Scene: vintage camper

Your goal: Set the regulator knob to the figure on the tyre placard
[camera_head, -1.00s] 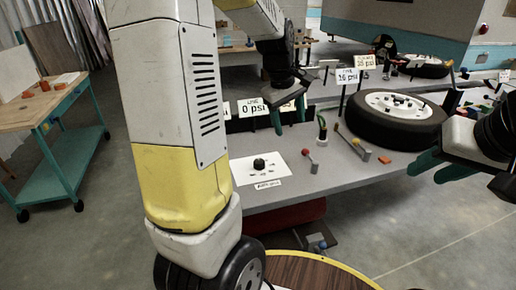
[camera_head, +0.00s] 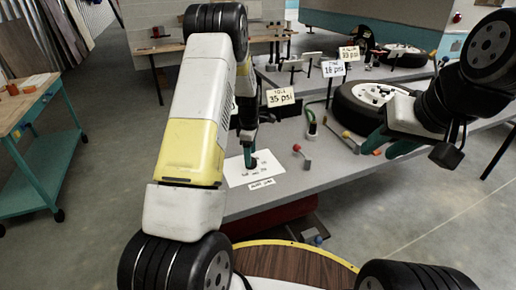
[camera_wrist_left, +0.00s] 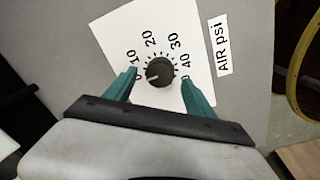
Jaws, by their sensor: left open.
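The black regulator knob (camera_wrist_left: 159,72) sits on a white dial card (camera_head: 263,165) on the grey bench. My arm partly covers the knob in the head view. A placard reading 35 psi (camera_head: 280,97) stands behind the dial. My right gripper (camera_head: 390,143) is open and empty near the tyre (camera_head: 365,112).
Two more placards, small and hard to read (camera_head: 333,68), (camera_head: 349,53), stand by the tyre. Small levers with red and yellow knobs (camera_head: 302,155) stand right of the dial card. A teal cart (camera_head: 35,130) is at the left. The floor at the right is clear.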

